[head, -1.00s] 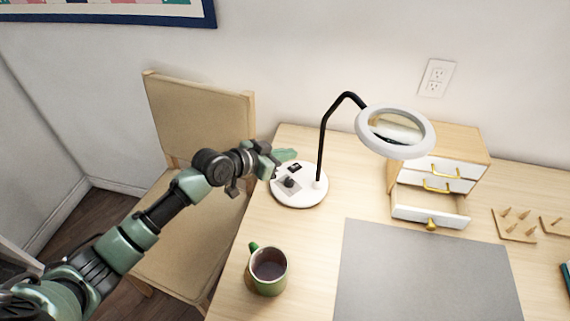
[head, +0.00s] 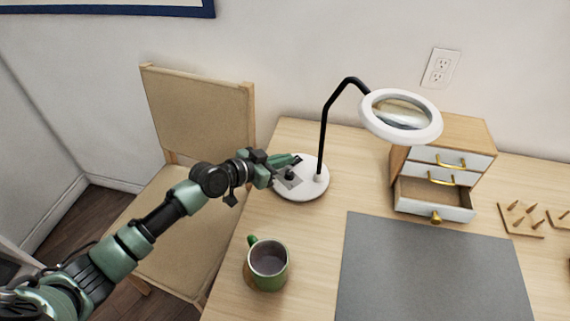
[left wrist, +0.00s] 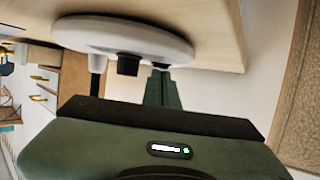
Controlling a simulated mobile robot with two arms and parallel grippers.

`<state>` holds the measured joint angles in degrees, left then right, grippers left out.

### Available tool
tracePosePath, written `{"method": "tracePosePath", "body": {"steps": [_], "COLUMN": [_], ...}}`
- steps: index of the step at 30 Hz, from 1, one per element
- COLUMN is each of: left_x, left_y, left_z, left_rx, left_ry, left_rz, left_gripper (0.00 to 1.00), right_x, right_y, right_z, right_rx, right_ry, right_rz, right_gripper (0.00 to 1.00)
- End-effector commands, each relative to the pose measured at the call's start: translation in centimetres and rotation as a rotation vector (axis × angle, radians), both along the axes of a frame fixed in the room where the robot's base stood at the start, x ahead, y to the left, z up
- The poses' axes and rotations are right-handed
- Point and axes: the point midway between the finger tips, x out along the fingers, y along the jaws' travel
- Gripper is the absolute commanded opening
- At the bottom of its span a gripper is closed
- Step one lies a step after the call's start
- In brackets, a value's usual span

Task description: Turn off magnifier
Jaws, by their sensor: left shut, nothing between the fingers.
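The magnifier lamp stands on the desk, with a round white base (head: 312,187), a black bent arm (head: 324,125) and a white ring head (head: 436,131) around a lens. I cannot tell surely whether its ring is lit. My left gripper (head: 296,160) is shut and empty, its fingertips at the back left of the base. Contact is unclear. My right gripper is out of view.
A green mug (head: 268,266) with dark liquid stands near the desk's left edge. A grey mat (head: 432,270) lies in front of a small drawer cabinet (head: 467,134) with its bottom drawer open. A chair (head: 200,115) stands left of the desk.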

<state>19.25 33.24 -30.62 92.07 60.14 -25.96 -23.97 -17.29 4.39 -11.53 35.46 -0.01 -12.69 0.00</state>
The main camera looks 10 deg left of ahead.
Motion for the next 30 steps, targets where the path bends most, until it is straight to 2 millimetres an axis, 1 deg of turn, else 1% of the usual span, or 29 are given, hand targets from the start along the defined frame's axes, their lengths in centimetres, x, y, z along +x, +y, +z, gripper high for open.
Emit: {"method": "tracePosePath", "body": {"steps": [1,2,3,5,11,14,16,19,24,30], "left_x": [-0.1,0.0,0.0,0.0,0.0,0.0,0.0,0.0,0.0,0.0], "left_y": [0.1,0.0,0.0,0.0,0.0,0.0,0.0,0.0,0.0,0.0], "left_z": [-1.4,-0.3,-0.2,-0.2,-0.2,-0.2,0.4,1.0,1.5,1.4], "left_rx": [-0.011,-0.01,-0.009,-0.009,-0.008,-0.008,-0.008,-0.008,-0.008,-0.008], "left_ry": [-0.016,-0.013,-0.011,-0.01,-0.009,-0.01,-0.01,-0.01,-0.01,-0.01], "left_rz": [0.0,0.0,-0.001,0.0,0.0,0.0,0.0,0.0,0.0,0.0], "left_gripper": [0.0,0.0,0.0,0.0,0.0,0.0,0.0,0.0,0.0,0.0], "right_x": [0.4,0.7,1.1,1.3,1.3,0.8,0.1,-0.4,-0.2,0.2], "right_y": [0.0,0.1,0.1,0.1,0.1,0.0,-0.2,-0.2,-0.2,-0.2], "right_z": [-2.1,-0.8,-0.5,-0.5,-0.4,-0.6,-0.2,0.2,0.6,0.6], "right_rx": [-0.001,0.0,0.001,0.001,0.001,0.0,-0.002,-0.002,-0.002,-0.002], "right_ry": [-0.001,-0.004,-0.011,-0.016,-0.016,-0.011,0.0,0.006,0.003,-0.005], "right_rz": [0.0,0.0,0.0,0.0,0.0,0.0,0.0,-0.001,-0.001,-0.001], "right_gripper": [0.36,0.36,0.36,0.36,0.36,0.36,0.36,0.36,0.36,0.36]}}
